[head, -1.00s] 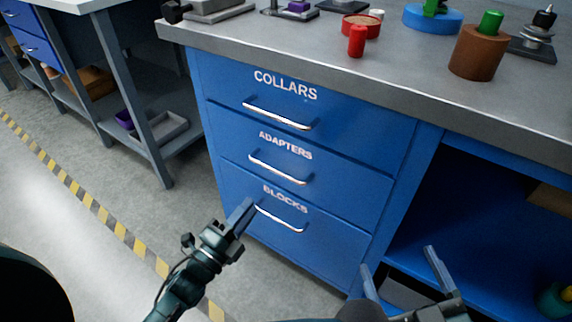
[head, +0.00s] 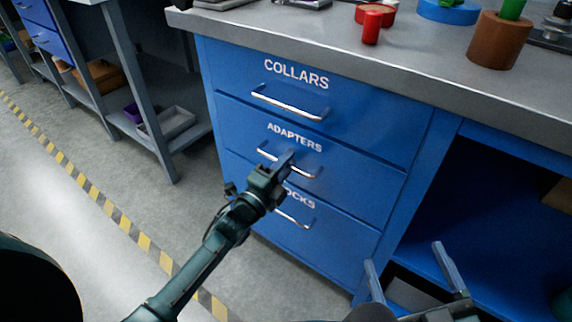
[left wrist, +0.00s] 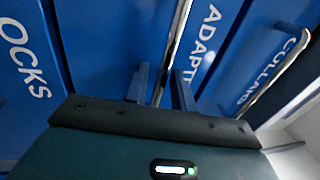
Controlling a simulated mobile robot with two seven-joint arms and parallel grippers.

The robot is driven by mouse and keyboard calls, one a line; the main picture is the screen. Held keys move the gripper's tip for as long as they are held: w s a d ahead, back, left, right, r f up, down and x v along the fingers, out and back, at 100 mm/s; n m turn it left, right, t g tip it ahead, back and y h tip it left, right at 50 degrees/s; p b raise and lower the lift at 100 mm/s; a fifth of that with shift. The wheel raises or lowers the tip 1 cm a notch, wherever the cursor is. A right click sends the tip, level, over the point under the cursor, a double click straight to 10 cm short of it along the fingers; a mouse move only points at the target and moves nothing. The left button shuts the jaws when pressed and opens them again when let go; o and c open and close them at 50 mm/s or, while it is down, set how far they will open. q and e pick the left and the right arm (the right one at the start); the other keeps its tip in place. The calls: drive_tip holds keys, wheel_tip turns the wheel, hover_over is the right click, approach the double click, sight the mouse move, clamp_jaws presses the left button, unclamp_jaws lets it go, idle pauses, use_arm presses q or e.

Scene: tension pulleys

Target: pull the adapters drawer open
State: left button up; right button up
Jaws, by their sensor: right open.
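The adapters drawer (head: 345,185) is the middle of three blue drawers and sits flush in the cabinet. Its silver bar handle (head: 308,172) is partly hidden behind my left gripper (head: 286,160). In the left wrist view the handle (left wrist: 178,38) runs down between the two fingers of the left gripper (left wrist: 161,82). These fingers stand apart with a gap around the bar; whether either touches it I cannot tell. My right gripper (head: 409,254) is open and empty, low in front of the cabinet's right side.
The collars drawer (head: 370,118) is above and the blocks drawer (head: 335,235) below, both shut. The grey worktop (head: 420,62) overhangs them and bears a red cylinder (head: 371,28) and a brown cylinder (head: 499,42). An open blue bay (head: 480,210) is at right. Clear floor (head: 60,210) lies left.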

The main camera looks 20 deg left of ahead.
use_arm(q)
drive_tip(key=shift+c, duration=0.5)
use_arm(e)
drive_tip(key=shift+r, duration=0.1)
use_arm(q)
clamp_jaws()
drive_tip(key=shift+s, duration=0.1)
